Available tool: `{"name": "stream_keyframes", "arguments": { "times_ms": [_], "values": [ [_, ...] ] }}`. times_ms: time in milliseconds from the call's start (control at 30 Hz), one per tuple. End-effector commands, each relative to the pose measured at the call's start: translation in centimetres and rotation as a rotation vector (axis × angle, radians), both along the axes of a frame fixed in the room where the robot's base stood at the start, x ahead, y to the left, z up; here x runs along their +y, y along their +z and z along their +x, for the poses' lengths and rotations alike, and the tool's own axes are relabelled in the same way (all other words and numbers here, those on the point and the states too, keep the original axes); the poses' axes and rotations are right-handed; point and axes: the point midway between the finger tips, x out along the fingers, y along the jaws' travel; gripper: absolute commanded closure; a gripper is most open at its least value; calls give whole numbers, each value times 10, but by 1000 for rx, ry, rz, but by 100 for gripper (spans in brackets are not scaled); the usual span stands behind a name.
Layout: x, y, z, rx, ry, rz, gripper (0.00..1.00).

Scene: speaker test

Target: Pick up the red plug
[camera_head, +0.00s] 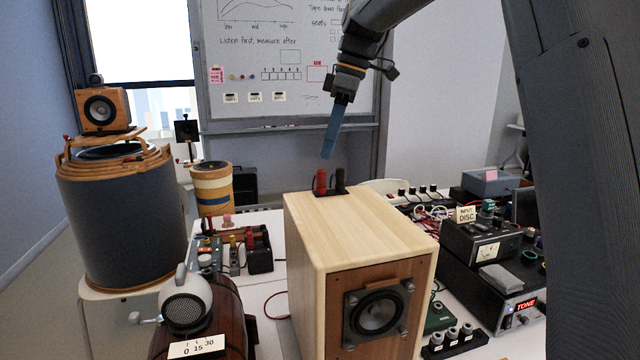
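The red plug (321,181) stands upright in a small black base at the far edge of the top of the wooden speaker box (362,226). A black plug (339,179) stands right beside it. My gripper (328,156) hangs from above with its blue fingers pointing down, its tips just above the two plugs in the picture. The fingers overlap in this view, so I cannot tell whether they are apart. I see nothing held between them. The depth gap between the tips and the plug is unclear.
A large dark cylinder speaker (122,220) stands at the left. A round grey speaker (186,302) on a brown body is at the front left. Electronics boxes (482,240) and cables crowd the table at the right. A whiteboard (235,105) is behind. The box top is otherwise bare.

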Motion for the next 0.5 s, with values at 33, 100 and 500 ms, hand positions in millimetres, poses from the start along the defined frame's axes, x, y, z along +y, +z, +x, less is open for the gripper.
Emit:
{"name": "stream_keyframes", "arguments": {
  "times_ms": [33,100,500],
  "values": [
    [1,-5,-1,3,0,0,63],
    [3,-11,0,2,0,-1,63],
    [18,-58,0,3,3,-1,63]
  ]
}}
